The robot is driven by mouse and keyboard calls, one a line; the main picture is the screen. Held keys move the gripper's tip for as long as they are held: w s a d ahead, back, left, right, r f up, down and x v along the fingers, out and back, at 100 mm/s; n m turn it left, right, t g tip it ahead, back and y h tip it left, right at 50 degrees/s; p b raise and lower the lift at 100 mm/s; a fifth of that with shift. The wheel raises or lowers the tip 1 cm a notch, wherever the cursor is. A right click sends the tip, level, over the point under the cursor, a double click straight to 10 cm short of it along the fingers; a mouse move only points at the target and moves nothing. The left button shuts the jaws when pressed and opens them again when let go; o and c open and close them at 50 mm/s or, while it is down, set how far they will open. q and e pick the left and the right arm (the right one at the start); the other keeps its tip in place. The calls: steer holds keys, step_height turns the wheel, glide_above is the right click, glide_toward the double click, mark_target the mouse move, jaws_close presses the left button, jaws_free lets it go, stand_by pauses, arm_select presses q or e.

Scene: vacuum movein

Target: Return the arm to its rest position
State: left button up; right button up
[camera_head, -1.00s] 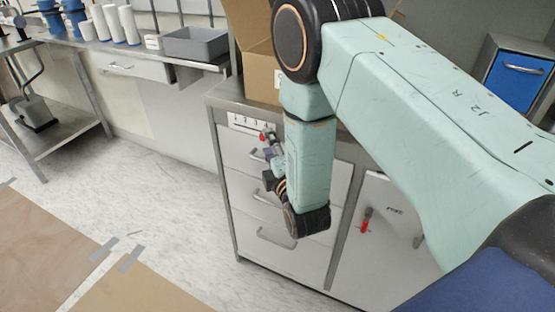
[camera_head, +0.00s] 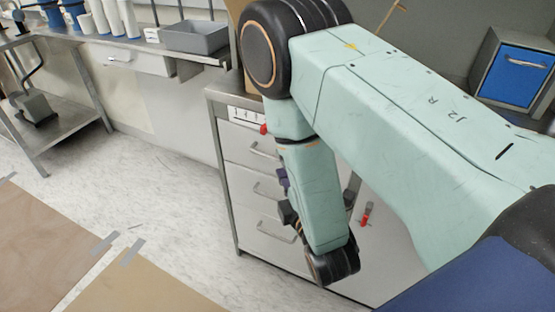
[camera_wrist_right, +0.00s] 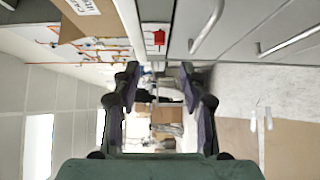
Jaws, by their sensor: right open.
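My right arm (camera_head: 400,110) is pale green with black joints and crosses the right half of the head view in front of a drawer cabinet. My right gripper (camera_head: 283,188) is partly hidden behind its forearm there, beside the drawer fronts. In the right wrist view the right gripper (camera_wrist_right: 158,88) has its two dark fingers spread apart, with nothing between them. My left gripper is in neither view.
The grey drawer cabinet (camera_head: 247,183) stands close behind my right arm. A red switch (camera_wrist_right: 157,38) shows in the wrist view. A bench with a grey bin (camera_head: 196,37) is at the back left, and a blue-fronted box (camera_head: 518,75) at the right. Pale floor (camera_head: 170,215) is clear at left.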

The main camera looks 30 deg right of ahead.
steer(key=s+f+m+g+y, duration=0.1)
steer(key=s+f+m+g, duration=0.45)
steer(key=f, duration=0.25)
steer(key=s+f+m+g, duration=0.5)
steer(key=f+m, duration=0.1)
steer(key=f, duration=0.3)
steer(key=s+f+m+g, duration=0.2)
steer(key=s+g, duration=0.1)
steer(key=s, duration=0.6)
steer(key=s+f+m+g+y, duration=0.1)
steer(key=s+f+m+g, duration=0.1)
steer(key=s, duration=0.7)
steer(key=shift+s+a+f+m+g, duration=0.15)
steer(key=shift+s+f+m+g, duration=0.15)
steer(key=shift+m+g, duration=0.65)
steer(key=shift+c, duration=0.6)
